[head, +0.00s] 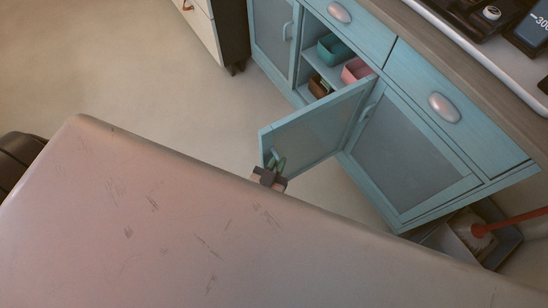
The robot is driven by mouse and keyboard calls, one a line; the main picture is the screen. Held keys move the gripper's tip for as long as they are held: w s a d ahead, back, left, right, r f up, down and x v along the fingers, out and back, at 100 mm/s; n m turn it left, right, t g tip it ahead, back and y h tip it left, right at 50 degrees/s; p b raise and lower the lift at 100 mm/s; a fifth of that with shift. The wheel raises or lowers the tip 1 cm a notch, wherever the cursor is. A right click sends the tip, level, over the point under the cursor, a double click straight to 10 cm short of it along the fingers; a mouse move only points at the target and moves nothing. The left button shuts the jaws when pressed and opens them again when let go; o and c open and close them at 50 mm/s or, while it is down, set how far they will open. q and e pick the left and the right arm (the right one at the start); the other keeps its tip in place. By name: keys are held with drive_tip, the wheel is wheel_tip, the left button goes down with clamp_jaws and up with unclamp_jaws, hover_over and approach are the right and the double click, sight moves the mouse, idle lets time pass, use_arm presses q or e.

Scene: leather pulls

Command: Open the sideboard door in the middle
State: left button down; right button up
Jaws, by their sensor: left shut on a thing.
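The blue sideboard (440,195) stands at the upper right of the head view. Its middle door (315,125), a blue frame with a grey panel, stands wide open and swung out over the floor. My left gripper (275,163) is at the free edge of this door, shut on its handle, which is mostly hidden by the fingers. Most of the left arm is hidden. My right gripper is not in view.
Inside the open compartment are a teal bin (334,50), a pink bin (355,70) and a brown box (319,87). The left door (272,30) and right door (405,150) are closed. A dustpan (455,240) lies at lower right. Floor left of the open door is clear.

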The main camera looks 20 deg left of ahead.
use_arm(q)
drive_tip(key=c, duration=1.2)
unclamp_jaws()
drive_tip(key=shift+w+d, duration=0.1)
drive_tip(key=shift+s, duration=0.35)
drive_tip(key=s, duration=1)
drive_tip(key=shift+s+a, duration=0.1)
drive_tip(key=shift+a, duration=0.15)
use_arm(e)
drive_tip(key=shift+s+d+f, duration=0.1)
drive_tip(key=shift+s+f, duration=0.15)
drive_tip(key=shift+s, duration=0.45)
